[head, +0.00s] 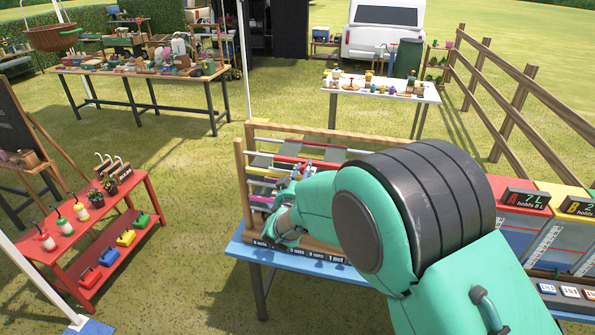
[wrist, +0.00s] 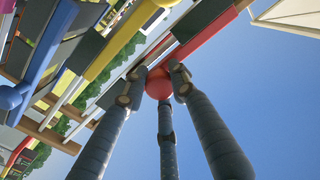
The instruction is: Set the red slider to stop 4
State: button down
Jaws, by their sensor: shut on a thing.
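The red slider (wrist: 210,38) is a red bar on a rail with a round red knob (wrist: 158,84). In the wrist view my gripper (wrist: 160,88) has its three grey fingers closed around this knob. The red slider also shows in the head view (head: 289,160), high in a wooden frame (head: 241,185) with several rails. My gripper is at the front of that frame, and my arm hides the frame's right part. A yellow slider (wrist: 120,42) runs alongside the red one. Stop numbers cannot be read.
The frame stands on a blue table (head: 262,254) with nut labels along its front edge. Coloured tanks (head: 525,225) stand on the right. A red shelf stand (head: 75,262) is at the left. Grass lies open between it and the blue table.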

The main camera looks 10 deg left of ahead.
jog(key=d+b, duration=0.3)
jog(key=d, duration=1.1)
jog(key=shift+f, duration=0.1)
jog(key=c, duration=1.4)
grip_release()
jog(key=shift+o, duration=0.2)
jog(key=shift+s, duration=0.15)
jog(key=s, duration=1.1)
jog(key=shift+s, duration=0.4)
